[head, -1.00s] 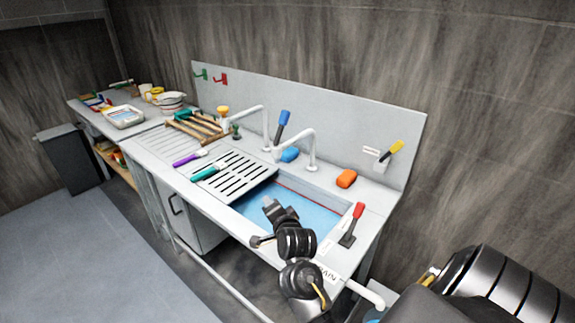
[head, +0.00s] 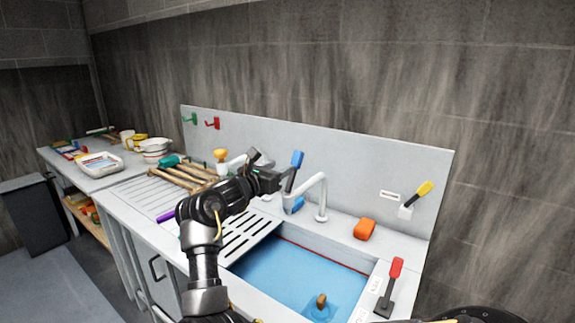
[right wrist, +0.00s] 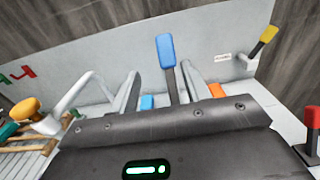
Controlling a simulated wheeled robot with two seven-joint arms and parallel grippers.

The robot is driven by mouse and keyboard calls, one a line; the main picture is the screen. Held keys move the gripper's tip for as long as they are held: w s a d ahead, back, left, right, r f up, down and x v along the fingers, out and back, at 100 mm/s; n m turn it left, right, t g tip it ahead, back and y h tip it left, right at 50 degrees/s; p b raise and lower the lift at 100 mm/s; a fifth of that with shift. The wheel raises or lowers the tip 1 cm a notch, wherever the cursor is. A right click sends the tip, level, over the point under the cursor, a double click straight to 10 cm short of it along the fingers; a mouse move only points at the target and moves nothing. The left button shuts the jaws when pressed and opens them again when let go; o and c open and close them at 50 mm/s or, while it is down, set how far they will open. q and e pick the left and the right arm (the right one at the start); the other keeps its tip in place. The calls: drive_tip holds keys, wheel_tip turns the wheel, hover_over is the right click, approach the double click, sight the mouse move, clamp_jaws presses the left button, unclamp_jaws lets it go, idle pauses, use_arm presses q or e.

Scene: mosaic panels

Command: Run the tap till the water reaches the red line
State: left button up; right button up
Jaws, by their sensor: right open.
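The basin (head: 262,262) holds blue water (head: 290,275). A thin red line (head: 318,254) runs along its far inner wall, just above the water. A white tap spout (head: 308,183) arches at the basin's back. A lever with a blue handle (head: 297,159) stands left of this spout. My right gripper (head: 272,170) is open at the blue lever. In the right wrist view, the blue handle (right wrist: 165,50) shows between the open fingers; contact cannot be told. My left gripper is not in view.
A red-handled lever (head: 390,283) stands at front right, a yellow one (head: 422,189) on the splashback. An orange block (head: 364,229) lies on the rear ledge. A brown-topped piece (head: 320,302) stands in the water. A slotted drainer (head: 235,232) lies left of the basin.

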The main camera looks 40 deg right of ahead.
sight(295, 158)
drive_tip(key=d+p, duration=0.2)
drive_tip(key=d, duration=0.1)
drive_tip(key=d+r+p, duration=0.1)
drive_tip(key=d, duration=0.1)
drive_tip(key=shift+w+d, duration=0.1)
drive_tip(key=shift+d, duration=0.1)
drive_tip(key=d+p, duration=0.1)
drive_tip(key=d, duration=0.3)
drive_tip(key=shift+w+p, duration=0.2)
drive_tip(key=shift+p, duration=0.2)
drive_tip(key=shift+w+d+f, duration=0.1)
drive_tip(key=shift+w+d, duration=0.05)
drive_tip(key=shift+d, duration=0.15)
drive_tip(key=shift+w+d+f, duration=0.15)
drive_tip(key=shift+d, duration=0.15)
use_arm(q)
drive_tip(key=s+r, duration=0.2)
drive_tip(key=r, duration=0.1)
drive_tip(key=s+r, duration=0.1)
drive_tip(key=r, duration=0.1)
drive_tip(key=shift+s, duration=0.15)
use_arm(e)
clamp_jaws()
